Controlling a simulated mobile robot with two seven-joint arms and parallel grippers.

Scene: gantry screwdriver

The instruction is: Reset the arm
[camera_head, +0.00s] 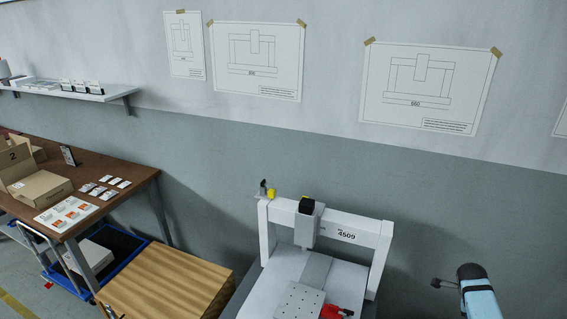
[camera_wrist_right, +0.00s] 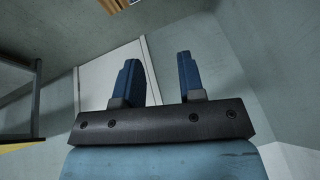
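My right gripper (camera_wrist_right: 159,62) shows in the right wrist view with its two blue fingers apart and nothing between them. Part of my light blue right arm (camera_head: 480,300) comes up from the bottom right in the head view, to the right of the gantry and apart from it. My left gripper is not in view. The white gantry machine (camera_head: 377,237), marked 4509, stands at the lower middle of the head view. Its grey carriage (camera_head: 305,230) with a black top hangs on the crossbeam. A perforated plate (camera_head: 293,302) and a red part (camera_head: 333,312) lie below it.
A wooden block-like table (camera_head: 165,280) stands left of the gantry. A brown workbench (camera_head: 95,160) at the left holds a cardboard box (camera_head: 40,188) and cards. A wall shelf (camera_head: 90,95) is above. Drawings (camera_head: 428,85) hang on the wall behind.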

